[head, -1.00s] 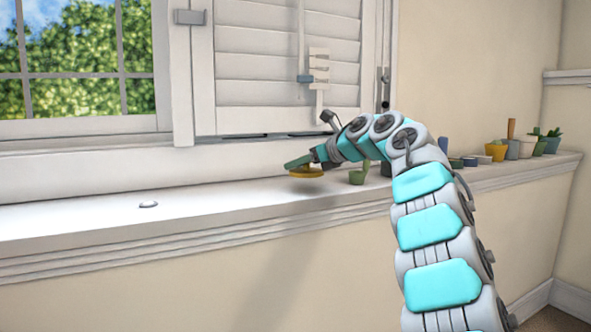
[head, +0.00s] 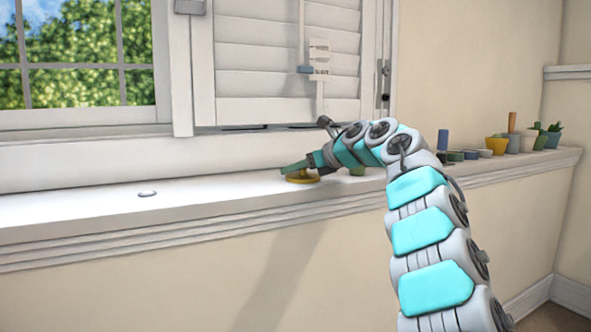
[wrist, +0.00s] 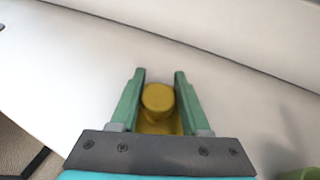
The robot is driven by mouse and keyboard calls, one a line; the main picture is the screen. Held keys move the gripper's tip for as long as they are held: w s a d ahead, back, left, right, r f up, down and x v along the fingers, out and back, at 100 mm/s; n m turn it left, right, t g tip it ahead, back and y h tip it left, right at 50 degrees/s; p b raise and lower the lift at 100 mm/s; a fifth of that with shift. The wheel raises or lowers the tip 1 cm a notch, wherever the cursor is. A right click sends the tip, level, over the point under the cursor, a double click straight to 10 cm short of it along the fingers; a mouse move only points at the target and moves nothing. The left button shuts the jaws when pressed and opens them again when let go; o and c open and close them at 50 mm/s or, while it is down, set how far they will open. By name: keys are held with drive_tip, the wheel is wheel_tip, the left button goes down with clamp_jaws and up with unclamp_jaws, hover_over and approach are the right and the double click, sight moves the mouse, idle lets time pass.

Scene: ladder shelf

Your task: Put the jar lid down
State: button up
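The jar lid (head: 303,179) is a yellow-ochre disc, low at the sill surface below my gripper. It looks level and seems to touch the sill. In the wrist view its round knob (wrist: 158,97) sits between the two green fingers, with part of the lid visible behind it. My gripper (head: 291,167) reaches left over the sill with its fingers close on both sides of the knob. It appears shut on the lid. The fingers and palm hide much of the lid in the wrist view.
The white windowsill (head: 225,193) is clear to the left except for a small flat metal piece (head: 147,194). A green object (head: 357,171) stands just right of my gripper, partly hidden by my arm. Several pots and small items, including a yellow pot (head: 496,145), line the right end.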

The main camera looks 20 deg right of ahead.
drive_tip(key=shift+o, duration=1.2)
drive_tip(key=shift+s+d+r, duration=0.1)
drive_tip(key=b+v, duration=0.2)
drive_tip(key=v, duration=1)
drive_tip(key=shift+r, duration=0.1)
